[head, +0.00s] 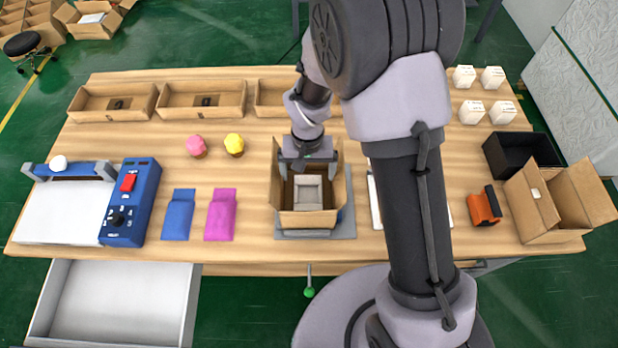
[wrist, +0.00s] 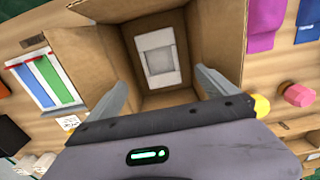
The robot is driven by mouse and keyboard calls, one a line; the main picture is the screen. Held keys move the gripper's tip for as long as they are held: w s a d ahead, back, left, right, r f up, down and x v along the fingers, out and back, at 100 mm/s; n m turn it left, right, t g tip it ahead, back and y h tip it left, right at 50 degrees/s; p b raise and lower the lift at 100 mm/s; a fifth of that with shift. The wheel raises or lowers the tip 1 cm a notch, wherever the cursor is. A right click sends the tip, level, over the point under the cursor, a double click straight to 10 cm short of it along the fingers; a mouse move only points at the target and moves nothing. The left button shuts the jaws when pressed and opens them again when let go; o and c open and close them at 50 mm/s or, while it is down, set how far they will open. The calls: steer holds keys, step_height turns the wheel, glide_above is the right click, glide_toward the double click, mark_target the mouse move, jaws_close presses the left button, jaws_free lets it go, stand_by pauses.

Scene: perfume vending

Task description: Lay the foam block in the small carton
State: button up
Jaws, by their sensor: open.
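The small carton (head: 305,219) stands open on a grey fixture near the middle of the table, its flaps raised. The foam block (head: 307,193), pale with a square grey recess, lies inside at the carton's bottom. In the wrist view, the block (wrist: 161,52) looks flat and roughly in line with the brown carton walls (wrist: 213,30). My gripper (head: 307,166) is over the carton's far side, pointing down. In the wrist view its two fingers (wrist: 160,80) are spread wide, with nothing between them and apart from the block.
A blue pouch (head: 178,214) and a magenta pouch (head: 220,214) lie left of the carton. Pink (head: 197,146) and yellow (head: 234,144) capped items stand behind. A blue sealing machine (head: 130,203) is at left. A larger open carton (head: 560,202) and black bin (head: 522,150) are at right.

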steer(key=s+d+r+m+t+y, duration=0.1)
steer(key=d+r, duration=0.1)
steer(key=r, duration=0.6)
steer(key=s+d+r+m+t, duration=0.1)
steer(key=d+r, duration=0.1)
steer(key=r, duration=0.7)
steer(key=s+d+r+m+t+y, duration=0.1)
steer(key=s+d+r+m+t, duration=0.1)
steer(key=s+r, duration=1)
steer(key=s+d+t, duration=0.1)
steer(key=s+d, duration=0.1)
steer(key=s, duration=0.1)
steer(key=shift+s+d+t, duration=0.15)
steer(key=shift+d+t, duration=0.05)
steer(key=shift+t, duration=0.2)
